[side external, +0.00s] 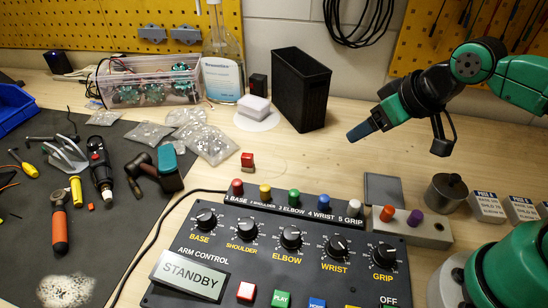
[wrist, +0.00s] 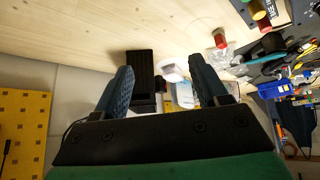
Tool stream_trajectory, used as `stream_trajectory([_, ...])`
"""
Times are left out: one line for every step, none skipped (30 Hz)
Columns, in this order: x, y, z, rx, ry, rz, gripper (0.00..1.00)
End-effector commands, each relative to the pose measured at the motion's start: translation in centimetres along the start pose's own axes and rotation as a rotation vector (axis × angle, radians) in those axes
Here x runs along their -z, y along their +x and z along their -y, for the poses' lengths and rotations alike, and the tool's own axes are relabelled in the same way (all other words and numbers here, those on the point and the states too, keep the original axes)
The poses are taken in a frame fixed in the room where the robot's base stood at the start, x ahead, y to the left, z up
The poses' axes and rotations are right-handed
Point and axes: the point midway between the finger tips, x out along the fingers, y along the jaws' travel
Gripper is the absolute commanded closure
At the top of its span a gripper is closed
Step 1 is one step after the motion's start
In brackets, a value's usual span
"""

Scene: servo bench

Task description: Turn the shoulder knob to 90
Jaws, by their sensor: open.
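The shoulder knob (side external: 247,228) is a black dial with a white pointer line, second from the left on the black arm control panel (side external: 330,284). I cannot read its exact setting. The panel's display (side external: 190,273) reads STANDBY. My gripper (side external: 358,133) is in the air above and behind the panel's right half, well apart from the knob. In the wrist view its two dark ridged fingers (wrist: 163,86) are spread with nothing held between them. The shoulder knob does not show in the wrist view.
Coloured pegs (side external: 293,197) stand in a row along the panel's back edge. A black bin (side external: 301,88), a bottle (side external: 222,65) and a clear box of parts (side external: 150,82) stand at the back. Tools lie on the dark mat (side external: 112,215) at left. Wood behind the panel is mostly clear.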

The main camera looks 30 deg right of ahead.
Motion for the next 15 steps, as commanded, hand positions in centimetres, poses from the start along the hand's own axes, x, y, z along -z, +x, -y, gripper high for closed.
stream_trajectory([0.4, 0.0, 0.7, 0.018, -0.068, 0.02, 0.34])
stream_trajectory([0.7, 0.1, 1.3, 0.031, -0.126, 0.037, 0.34])
stream_trajectory([1.2, 0.2, 2.3, 0.055, -0.221, 0.064, 0.34])
stream_trajectory([1.5, 0.2, 3.1, 0.076, -0.304, 0.087, 0.34])
stream_trajectory([1.9, 0.4, 4.1, 0.099, -0.396, 0.111, 0.34])
stream_trajectory([2.3, 0.6, 5.5, 0.135, -0.528, 0.143, 0.34])
stream_trajectory([2.5, 0.7, 6.7, 0.163, -0.631, 0.167, 0.34])
stream_trajectory([2.7, 0.9, 7.9, 0.193, -0.736, 0.19, 0.34])
stream_trajectory([2.9, 1.2, 9.4, 0.234, -0.874, 0.218, 0.34])
stream_trajectory([2.9, 1.4, 10.7, 0.266, -0.978, 0.238, 0.34])
stream_trajectory([2.9, 1.6, 11.9, 0.299, -1.079, 0.256, 0.34])
stream_trajectory([2.8, 1.9, 13.4, 0.342, -1.208, 0.278, 0.34])
stream_trajectory([2.6, 2.1, 14.5, 0.373, -1.301, 0.293, 0.34])
stream_trajectory([2.4, 2.3, 15.6, 0.404, -1.388, 0.306, 0.34])
stream_trajectory([2.1, 2.6, 16.9, 0.443, -1.494, 0.321, 0.34])
